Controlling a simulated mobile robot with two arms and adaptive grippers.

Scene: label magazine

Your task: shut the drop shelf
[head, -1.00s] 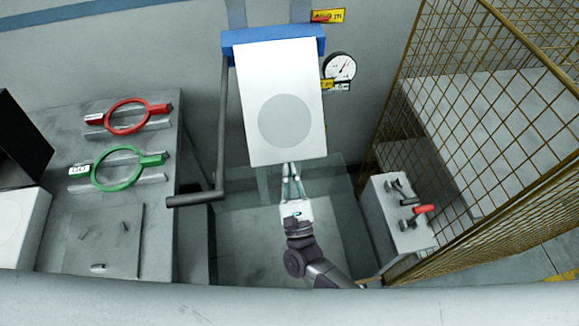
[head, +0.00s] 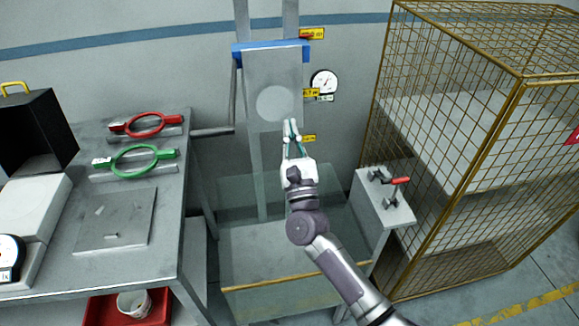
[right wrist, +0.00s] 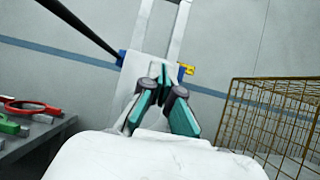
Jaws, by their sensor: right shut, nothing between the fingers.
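The drop shelf looks to be the flat grey panel (head: 285,70) with a pale round disc, under a blue bar (head: 270,50) on two upright rails. It now stands steep, close to the rails; I cannot tell whether it is fully shut. My right gripper (head: 291,122) is shut and empty, its fingertips at the panel's lower right edge in the head view; whether they touch is unclear. In the right wrist view the fingertips (right wrist: 160,75) overlap the pale panel (right wrist: 130,75). My left gripper is not in view.
A dark lever (head: 212,131) hangs at the panel's left. A clear-walled box (head: 235,207) lies below. The bench (head: 170,250) with red and green rings is at left. A switch box (head: 372,205) and a wire cage (head: 470,130) stand at right.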

